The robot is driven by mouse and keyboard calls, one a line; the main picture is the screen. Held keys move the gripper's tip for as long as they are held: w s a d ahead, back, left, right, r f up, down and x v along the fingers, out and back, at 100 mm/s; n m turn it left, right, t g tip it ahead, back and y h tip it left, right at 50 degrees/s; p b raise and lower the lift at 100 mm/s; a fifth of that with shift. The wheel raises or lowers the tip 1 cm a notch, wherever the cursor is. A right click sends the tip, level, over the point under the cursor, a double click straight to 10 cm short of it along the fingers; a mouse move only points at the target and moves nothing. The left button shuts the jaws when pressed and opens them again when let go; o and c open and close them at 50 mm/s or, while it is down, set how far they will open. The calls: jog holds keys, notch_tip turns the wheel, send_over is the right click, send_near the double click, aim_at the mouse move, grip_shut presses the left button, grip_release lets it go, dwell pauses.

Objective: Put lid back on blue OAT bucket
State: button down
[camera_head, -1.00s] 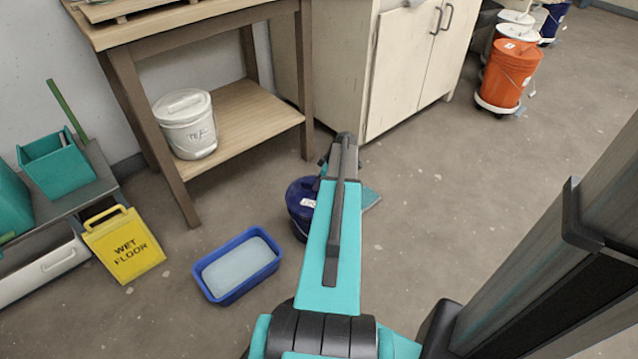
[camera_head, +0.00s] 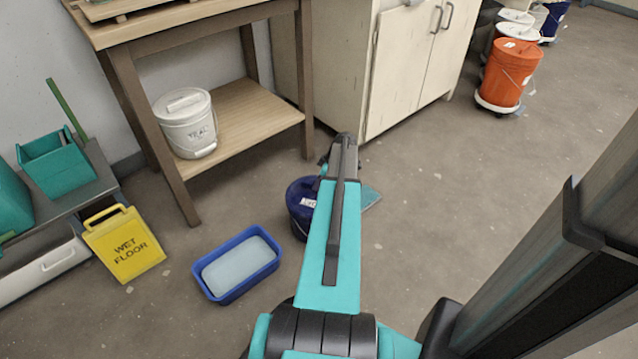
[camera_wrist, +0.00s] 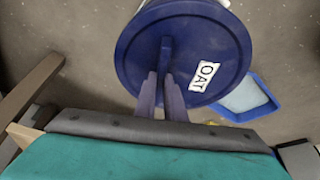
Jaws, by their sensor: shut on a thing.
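The round blue lid (camera_wrist: 190,40) with a white OAT label fills the upper middle of the wrist view. My gripper (camera_wrist: 161,82) is shut on the raised handle of this lid. A pale edge shows past the lid at the top of that view; I cannot tell whether it is the bucket's rim. In the head view the dark blue OAT bucket (camera_head: 298,222) stands on the floor, partly hidden behind my arm. The lid appears over it, with its label showing.
A blue tub (camera_head: 238,265) with pale contents sits left of the bucket; a yellow wet-floor sign (camera_head: 124,245) stands farther left. A wooden table (camera_head: 150,140) holds a white bucket (camera_head: 186,125) on its lower shelf. A cabinet (camera_head: 400,75) stands behind.

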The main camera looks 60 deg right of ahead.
jog(key=shift+f, duration=0.1)
dwell(0.3)
jog(key=c, duration=1.3)
grip_release()
jog(key=shift+r+p, duration=1.9)
jog(key=shift+r, duration=1.65)
grip_shut()
